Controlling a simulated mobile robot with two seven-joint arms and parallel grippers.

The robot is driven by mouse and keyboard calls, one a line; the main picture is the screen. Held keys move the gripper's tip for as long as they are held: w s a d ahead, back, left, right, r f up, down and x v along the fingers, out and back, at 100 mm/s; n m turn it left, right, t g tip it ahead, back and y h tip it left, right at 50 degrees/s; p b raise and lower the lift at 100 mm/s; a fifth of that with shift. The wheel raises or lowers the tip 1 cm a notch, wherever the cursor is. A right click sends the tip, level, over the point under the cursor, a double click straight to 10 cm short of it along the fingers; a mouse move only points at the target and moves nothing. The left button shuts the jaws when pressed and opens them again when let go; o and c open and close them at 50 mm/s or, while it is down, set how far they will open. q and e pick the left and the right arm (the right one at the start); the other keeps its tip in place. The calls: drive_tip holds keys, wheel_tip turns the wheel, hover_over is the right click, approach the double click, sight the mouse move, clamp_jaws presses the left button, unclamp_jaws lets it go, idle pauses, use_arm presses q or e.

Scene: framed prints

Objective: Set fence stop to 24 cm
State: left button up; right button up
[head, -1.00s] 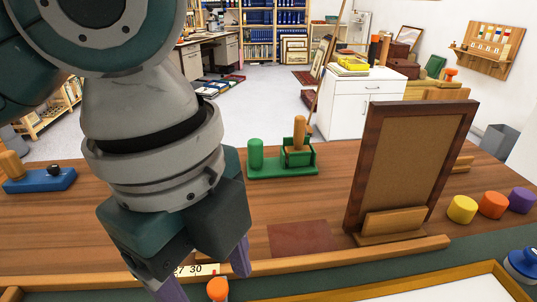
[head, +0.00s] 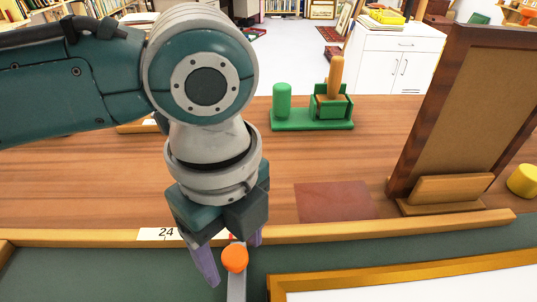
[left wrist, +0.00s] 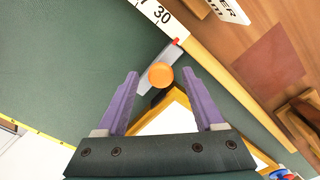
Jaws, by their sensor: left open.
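The fence stop is a grey bar (head: 236,287) with a round orange knob (head: 235,258). In the left wrist view the knob (left wrist: 161,75) stands near the wooden fence (left wrist: 222,75), and a red pointer (left wrist: 177,41) at the bar's end lies a little past the 30 mark on the white scale (left wrist: 150,10). My right gripper is not in view.
A gold-edged frame (head: 400,271) with a white centre lies on the green mat (head: 100,275), right of the stop. A dark upright frame (head: 470,110) stands behind the fence on a wooden support. A green stand (head: 312,118) is farther back. The mat left of the stop is clear.

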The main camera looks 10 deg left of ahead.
use_arm(q)
drive_tip(key=shift+f, duration=0.1)
clamp_jaws()
idle(0.6)
idle(0.8)
